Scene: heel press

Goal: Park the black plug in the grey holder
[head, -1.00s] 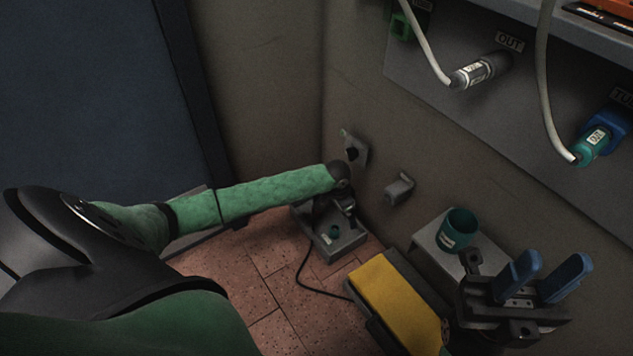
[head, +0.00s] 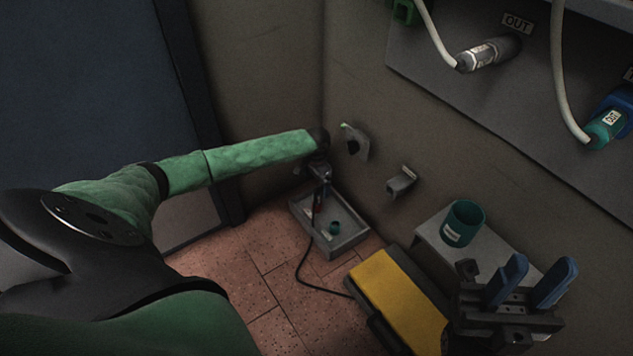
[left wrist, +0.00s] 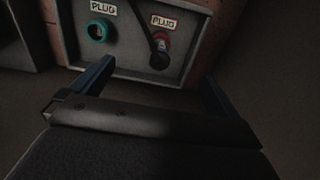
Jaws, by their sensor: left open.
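The black plug (left wrist: 160,44) sits at a red-ringed socket on a grey box (left wrist: 145,71) in the left wrist view, under a PLUG label, with its black cable running up from it. In the head view the box (head: 345,245) is on the floor by the wall. My left gripper (head: 322,182) is above it, partly hidden by my arm. Its two blue fingers (left wrist: 152,82) are apart and empty, short of the plug. A small grey bracket (head: 401,183) on the wall looks like the holder and is empty. My right gripper (head: 531,282) has its blue fingers apart, with nothing between them.
A teal-ringed socket (left wrist: 99,30) is beside the plug. A grey wall plate with a dark hole (head: 355,143) is left of the bracket. A yellow-topped pedal (head: 395,295) and a teal cup (head: 463,223) on a grey stand are at right. Cabled connectors (head: 488,52) hang above.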

